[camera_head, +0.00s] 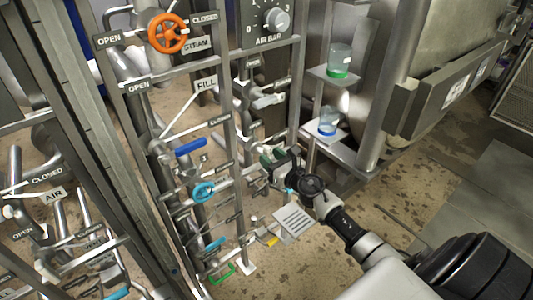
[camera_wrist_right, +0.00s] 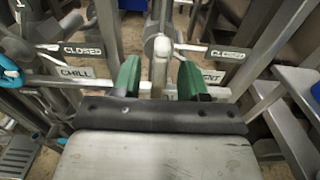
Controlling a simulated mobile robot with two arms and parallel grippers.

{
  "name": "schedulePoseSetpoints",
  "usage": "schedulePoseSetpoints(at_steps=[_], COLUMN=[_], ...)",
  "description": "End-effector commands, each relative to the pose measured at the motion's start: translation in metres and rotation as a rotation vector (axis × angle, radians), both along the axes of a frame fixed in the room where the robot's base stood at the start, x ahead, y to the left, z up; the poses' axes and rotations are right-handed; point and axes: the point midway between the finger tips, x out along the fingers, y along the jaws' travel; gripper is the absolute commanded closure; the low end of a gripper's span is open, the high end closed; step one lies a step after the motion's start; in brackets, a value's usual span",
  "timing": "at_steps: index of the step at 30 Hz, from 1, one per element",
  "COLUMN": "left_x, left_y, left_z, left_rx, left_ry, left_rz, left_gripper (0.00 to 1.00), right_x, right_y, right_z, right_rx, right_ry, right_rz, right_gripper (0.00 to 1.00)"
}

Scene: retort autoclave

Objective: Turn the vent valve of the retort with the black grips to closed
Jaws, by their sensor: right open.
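A label ending in "ENT" (camera_wrist_right: 213,77) is partly hidden behind the right finger. A CLOSED plate (camera_wrist_right: 228,53) stands above it. No black grip shows clearly on this valve. My left gripper is out of view.
A CHILL label (camera_wrist_right: 78,72) and another CLOSED plate (camera_wrist_right: 83,50) are at left. The rack has an orange wheel (camera_head: 167,33), a blue wheel (camera_head: 203,192) and a blue lever (camera_head: 191,147). Shelves with a green-based jar (camera_head: 340,60) and a blue-based jar (camera_head: 328,122) stand close right.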

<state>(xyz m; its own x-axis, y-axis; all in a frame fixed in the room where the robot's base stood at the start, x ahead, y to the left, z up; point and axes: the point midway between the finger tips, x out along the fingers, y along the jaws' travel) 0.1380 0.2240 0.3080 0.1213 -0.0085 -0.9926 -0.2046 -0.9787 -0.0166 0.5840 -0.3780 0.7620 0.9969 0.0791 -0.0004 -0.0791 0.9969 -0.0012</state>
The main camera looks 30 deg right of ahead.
Motion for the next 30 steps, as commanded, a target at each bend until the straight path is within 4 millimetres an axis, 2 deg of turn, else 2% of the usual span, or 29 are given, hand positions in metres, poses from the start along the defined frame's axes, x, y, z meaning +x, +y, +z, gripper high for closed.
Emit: schedulePoseSetpoints(at_steps=[3,6,15,17,24,30], left_x=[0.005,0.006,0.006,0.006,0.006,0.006], left_y=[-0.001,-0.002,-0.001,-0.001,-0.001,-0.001], left_z=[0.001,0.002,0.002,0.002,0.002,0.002], left_rx=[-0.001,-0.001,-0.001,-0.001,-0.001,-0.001], left_ry=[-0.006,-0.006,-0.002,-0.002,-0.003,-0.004], left_rz=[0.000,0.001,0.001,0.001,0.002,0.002], left_gripper=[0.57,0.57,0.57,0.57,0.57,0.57], right_x=[0.015,0.022,0.024,0.024,0.024,0.024], right_y=[0.001,0.002,0.002,0.002,0.002,0.002], right_z=[-0.001,-0.001,-0.001,-0.001,-0.001,-0.001], right_rx=[0.002,0.001,0.001,0.001,0.001,0.007], right_ry=[-0.001,0.000,0.001,0.001,0.001,0.002], right_rz=[-0.002,-0.001,-0.001,-0.001,-0.001,-0.001], right_gripper=[0.57,0.57,0.57,0.64,1.00,1.00])
